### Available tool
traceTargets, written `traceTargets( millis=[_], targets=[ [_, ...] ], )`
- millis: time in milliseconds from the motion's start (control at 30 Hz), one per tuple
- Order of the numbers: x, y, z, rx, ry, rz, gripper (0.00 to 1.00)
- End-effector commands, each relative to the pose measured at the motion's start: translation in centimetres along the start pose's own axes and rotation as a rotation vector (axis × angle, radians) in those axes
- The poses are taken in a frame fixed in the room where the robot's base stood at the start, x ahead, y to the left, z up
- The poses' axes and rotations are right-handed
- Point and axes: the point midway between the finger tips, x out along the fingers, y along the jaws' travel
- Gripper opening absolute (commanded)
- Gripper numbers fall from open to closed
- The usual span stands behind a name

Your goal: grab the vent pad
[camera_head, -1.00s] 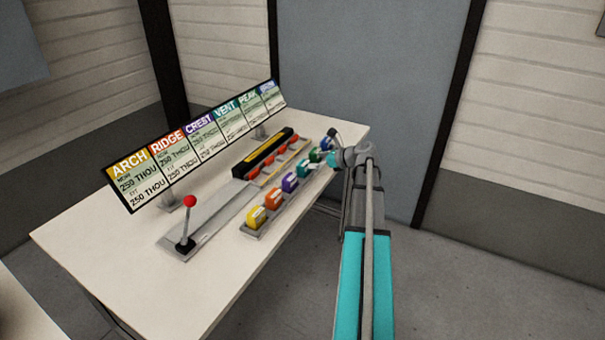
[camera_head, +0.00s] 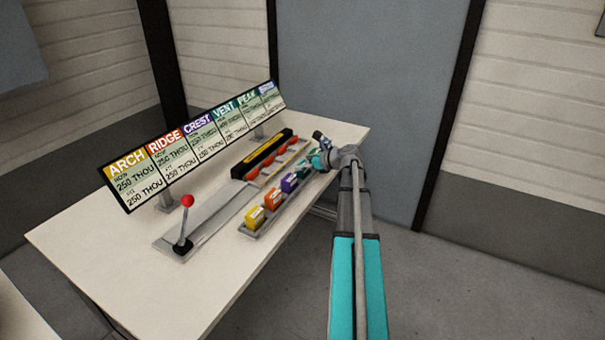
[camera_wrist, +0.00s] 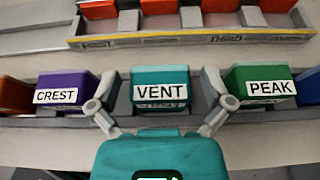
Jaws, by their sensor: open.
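The vent pad is a teal block with a white VENT label; in the wrist view the vent pad (camera_wrist: 160,86) sits upright in the grey rack between the purple crest pad (camera_wrist: 66,92) and the green peak pad (camera_wrist: 259,86). My gripper (camera_wrist: 161,108) is open, its two fingers on either side of the vent pad's near face. I cannot tell whether the fingers touch it. In the head view my gripper (camera_head: 318,160) is over the far part of the pad row and hides much of the teal pad.
The orange pad (camera_head: 273,199) and yellow pad (camera_head: 255,217) stand at the near end of the row. A red-knobbed lever (camera_head: 186,222) stands on a grey plate to the left. A sign board (camera_head: 195,143) runs behind. A black and yellow fixture (camera_head: 262,154) with red pieces lies beyond the pads.

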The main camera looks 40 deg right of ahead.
Motion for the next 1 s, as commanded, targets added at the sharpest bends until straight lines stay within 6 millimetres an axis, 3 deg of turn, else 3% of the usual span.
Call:
traceTargets(
  millis=[167,700,1000],
  targets=[
    [1.09,0.03,-0.02,0.0,0.0,0.002,1.0],
    [1.11,0.09,0.05,-0.001,0.0,0.002,1.0],
    [1.14,0.11,0.06,-0.001,0.001,0.002,0.44]
  ],
)
